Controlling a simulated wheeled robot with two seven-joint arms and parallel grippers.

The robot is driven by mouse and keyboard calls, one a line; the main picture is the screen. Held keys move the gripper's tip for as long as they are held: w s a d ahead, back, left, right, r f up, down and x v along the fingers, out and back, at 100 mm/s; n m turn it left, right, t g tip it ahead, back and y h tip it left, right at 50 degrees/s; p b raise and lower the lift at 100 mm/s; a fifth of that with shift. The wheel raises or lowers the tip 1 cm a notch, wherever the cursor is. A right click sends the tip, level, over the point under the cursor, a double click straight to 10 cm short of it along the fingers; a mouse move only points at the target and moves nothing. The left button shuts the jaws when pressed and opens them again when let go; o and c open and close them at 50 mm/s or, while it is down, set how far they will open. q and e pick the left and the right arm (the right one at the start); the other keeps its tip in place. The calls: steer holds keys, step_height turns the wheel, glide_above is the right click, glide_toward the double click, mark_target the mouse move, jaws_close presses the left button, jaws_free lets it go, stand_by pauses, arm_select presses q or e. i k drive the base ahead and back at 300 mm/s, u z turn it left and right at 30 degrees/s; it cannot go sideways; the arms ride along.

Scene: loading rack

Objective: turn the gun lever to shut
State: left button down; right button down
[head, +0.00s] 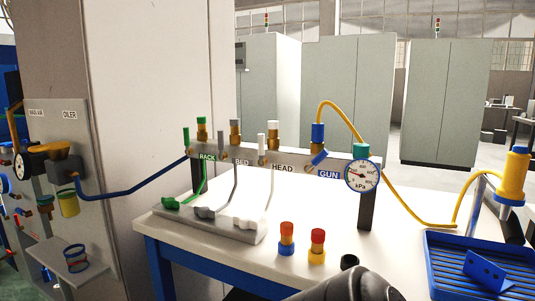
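The gun lever (318,157) is a blue handle on the valve at the right part of the grey manifold bar, just above the blue GUN label (328,174). It lies at a slant, neither upright like the other levers nor clearly level. Above it a blue fitting (318,133) joins a yellow hose. A round kPa gauge (362,176) sits right of the label. A dark grey rounded part of my arm shows at the bottom edge, well below the manifold. No fingers of either gripper can be made out.
The RACK lever (186,137) is green and upright, and the HEAD lever (262,144) is white and upright. Two red-capped fittings (287,234) stand on the white table (210,247). A blue tray (436,237) is at right. The yellow hose (410,207) trails across the table's right side.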

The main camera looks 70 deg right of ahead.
mark_target(319, 158)
steer(key=i, duration=0.9)
steer(key=z, duration=2.8)
